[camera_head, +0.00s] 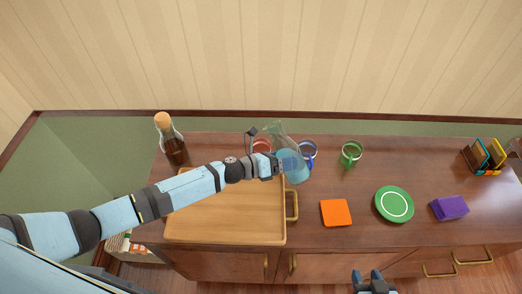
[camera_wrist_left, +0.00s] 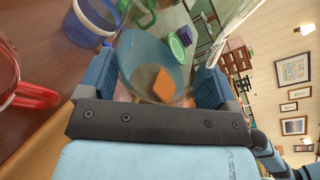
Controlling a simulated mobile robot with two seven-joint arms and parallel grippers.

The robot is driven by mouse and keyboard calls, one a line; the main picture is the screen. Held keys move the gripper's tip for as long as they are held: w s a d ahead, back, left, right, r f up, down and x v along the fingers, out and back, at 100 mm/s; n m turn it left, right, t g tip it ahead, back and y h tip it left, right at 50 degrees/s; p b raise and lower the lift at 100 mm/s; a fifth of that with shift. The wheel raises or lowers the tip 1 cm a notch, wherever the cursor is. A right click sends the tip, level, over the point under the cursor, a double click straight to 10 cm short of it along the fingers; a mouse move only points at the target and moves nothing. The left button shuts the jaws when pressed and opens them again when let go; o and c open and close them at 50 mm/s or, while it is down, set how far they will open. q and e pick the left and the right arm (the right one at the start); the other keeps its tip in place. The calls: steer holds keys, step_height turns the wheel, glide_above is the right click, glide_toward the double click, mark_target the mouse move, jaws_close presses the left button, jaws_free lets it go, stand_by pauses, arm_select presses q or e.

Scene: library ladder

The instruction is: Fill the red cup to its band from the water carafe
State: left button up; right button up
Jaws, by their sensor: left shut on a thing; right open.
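The glass carafe (camera_head: 279,137) holds bluish water and leans with its mouth toward upper left. It fills the middle of the left wrist view (camera_wrist_left: 130,48). My left gripper (camera_head: 279,165) is shut on the carafe's sides. The red cup (camera_head: 262,145) stands just behind my left wrist, partly hidden; its rim and handle show at the left of the wrist view (camera_wrist_left: 36,95). Its band and water level cannot be made out, and no stream is visible. My right gripper (camera_head: 374,283) is open and empty at the bottom edge, off the counter's front.
A blue cup (camera_head: 309,147) stands close right of the carafe, a green cup (camera_head: 351,153) further right. A wooden tray (camera_head: 225,222) lies under my left arm. A corked bottle (camera_head: 171,140), orange square (camera_head: 336,213), green plate (camera_head: 394,204) and purple block (camera_head: 449,208) are around.

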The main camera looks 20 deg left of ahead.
arm_select(q)
steer(key=shift+d+f+n+h+b, duration=0.1)
steer(key=shift+f+n+h+b, duration=0.25)
steer(key=shift+b, duration=0.35)
steer(key=shift+r+n, duration=0.2)
steer(key=shift+n, duration=0.05)
steer(key=shift+s+d, duration=0.1)
steer(key=shift+f+b, duration=0.1)
steer(key=shift+b, duration=0.25)
steer(key=shift+d+n, duration=0.15)
steer(key=shift+n, duration=0.15)
steer(key=shift+s+b, duration=0.1)
steer(key=shift+b, duration=0.2)
steer(key=shift+d+f+n+h+b, duration=0.1)
steer(key=shift+f+n+h+b, duration=0.35)
steer(key=shift+b, duration=0.3)
steer(key=shift+s+d+n+t+b, duration=0.2)
steer(key=shift+n+t+b, duration=0.25)
steer(key=shift+b, duration=0.2)
steer(key=shift+d+n+t+h+b, duration=0.1)
steer(key=shift+n+t+h+b, duration=0.25)
steer(key=shift+n+b, duration=0.5)
